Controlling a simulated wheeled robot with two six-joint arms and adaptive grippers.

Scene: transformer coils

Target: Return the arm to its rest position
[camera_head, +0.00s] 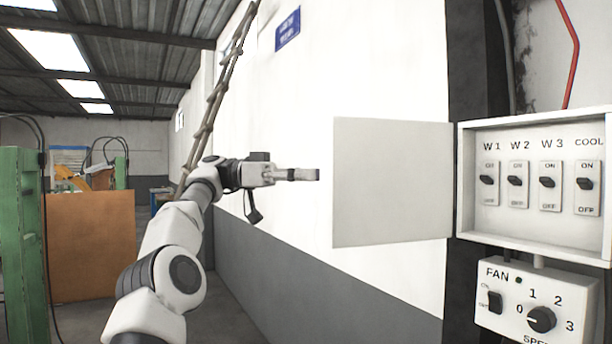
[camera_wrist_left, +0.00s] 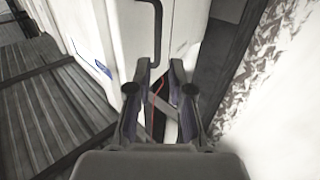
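My left arm comes up from the bottom of the head view, and its gripper (camera_head: 318,174) points right. The fingertips are just left of the open white door (camera_head: 392,183) of the switch box. In the wrist view the two fingers of the left gripper (camera_wrist_left: 161,68) stand apart with a gap between them. Nothing is held in the gap; a red line shows through it in the background. My right arm and gripper are not in view.
The switch box (camera_head: 464,180) with several toggle switches is at the right, with a fan control box (camera_head: 560,310) below. A long ladder-like pole (camera_head: 215,100) leans at the wall behind my arm. A green post (camera_head: 22,240) and brown panel (camera_head: 92,245) stand at left.

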